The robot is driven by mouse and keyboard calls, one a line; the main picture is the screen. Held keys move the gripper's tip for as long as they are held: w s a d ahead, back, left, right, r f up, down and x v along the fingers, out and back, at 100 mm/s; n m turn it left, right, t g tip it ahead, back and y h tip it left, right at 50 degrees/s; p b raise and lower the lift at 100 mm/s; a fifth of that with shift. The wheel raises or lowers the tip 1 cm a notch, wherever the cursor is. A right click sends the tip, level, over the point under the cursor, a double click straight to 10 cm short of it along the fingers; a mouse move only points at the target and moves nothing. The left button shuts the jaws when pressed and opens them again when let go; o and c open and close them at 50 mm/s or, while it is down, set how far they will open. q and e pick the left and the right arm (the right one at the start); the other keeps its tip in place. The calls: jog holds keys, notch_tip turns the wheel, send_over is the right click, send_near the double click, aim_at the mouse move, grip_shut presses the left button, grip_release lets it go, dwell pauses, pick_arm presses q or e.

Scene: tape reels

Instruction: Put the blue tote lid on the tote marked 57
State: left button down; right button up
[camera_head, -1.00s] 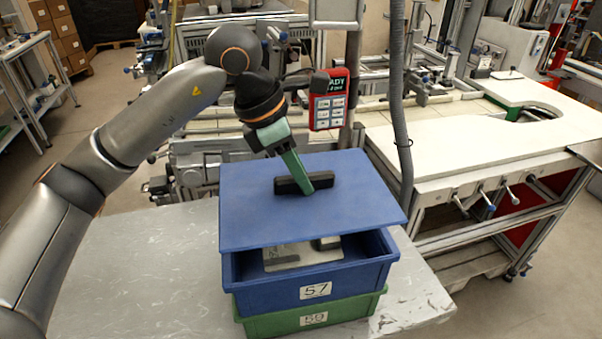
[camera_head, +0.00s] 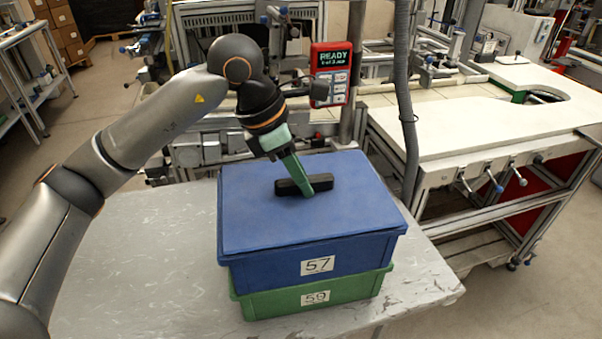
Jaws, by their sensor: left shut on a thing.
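The blue tote lid (camera_head: 290,222) lies flat over the top of the blue tote marked 57 (camera_head: 275,281), its edges lined up with the tote's rim. The inside of the tote is hidden under it. My left gripper (camera_head: 305,190) is shut on the black handle in the middle of the lid. The tote stands on a green tote (camera_head: 270,302) whose label seems to read 59. My right gripper does not show.
The totes stand on a grey worktable (camera_head: 140,250) with free room to their left. A grey hose (camera_head: 406,110) hangs close behind the right side. A red panel reading READY (camera_head: 331,70) is behind. A white-topped bench (camera_head: 470,125) stands at the right.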

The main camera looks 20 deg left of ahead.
pick_arm(q)
jog(key=c, duration=0.7)
grip_release()
jog(key=shift+o, duration=0.2)
jog(key=v, duration=1.2)
jog(key=shift+r, duration=0.3)
